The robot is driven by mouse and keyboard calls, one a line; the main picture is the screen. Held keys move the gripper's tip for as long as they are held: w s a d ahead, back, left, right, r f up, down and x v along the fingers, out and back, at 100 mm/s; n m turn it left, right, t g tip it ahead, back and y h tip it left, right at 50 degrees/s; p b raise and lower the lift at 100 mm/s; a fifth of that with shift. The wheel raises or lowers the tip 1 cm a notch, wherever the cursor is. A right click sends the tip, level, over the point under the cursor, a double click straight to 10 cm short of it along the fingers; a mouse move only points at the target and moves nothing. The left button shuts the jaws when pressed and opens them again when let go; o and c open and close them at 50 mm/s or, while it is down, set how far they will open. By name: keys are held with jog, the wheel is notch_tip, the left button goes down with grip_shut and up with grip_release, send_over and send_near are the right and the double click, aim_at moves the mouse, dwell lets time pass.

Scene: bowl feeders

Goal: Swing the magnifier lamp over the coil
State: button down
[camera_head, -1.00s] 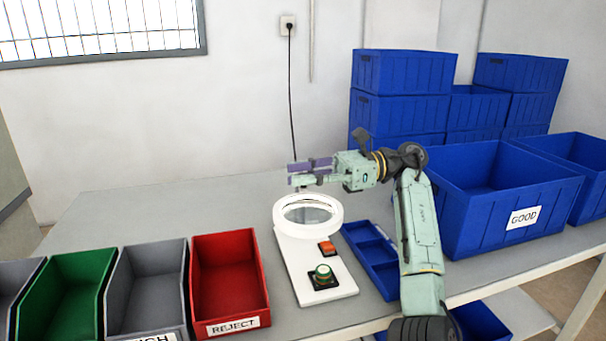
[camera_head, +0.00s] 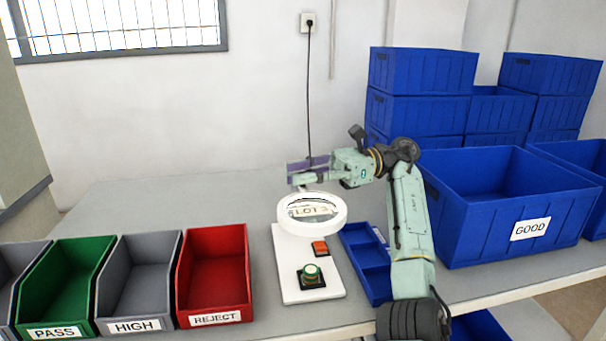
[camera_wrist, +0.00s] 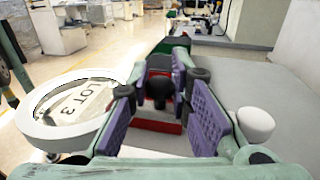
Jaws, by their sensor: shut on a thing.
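The magnifier lamp is a white ring (camera_head: 312,226) with a lens, above the upper part of a white base plate (camera_head: 292,268). Its lens shows a label reading LOT 3. The ring also shows at the left of the wrist view (camera_wrist: 38,125), with the same label. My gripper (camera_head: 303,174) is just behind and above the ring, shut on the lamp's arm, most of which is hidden. In the wrist view my gripper (camera_wrist: 160,95) has its purple pads on either side, with a white knob to the right.
A blue divided tray (camera_head: 357,246) is close on the right, and the GOOD bin (camera_head: 475,234) is beyond. The REJECT bin (camera_head: 213,319) is left. The table behind left is clear.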

dwell(0.3)
jog(key=c, duration=1.4)
grip_release()
jog(key=shift+c, duration=0.2)
notch_tip(320, 180, up, 10)
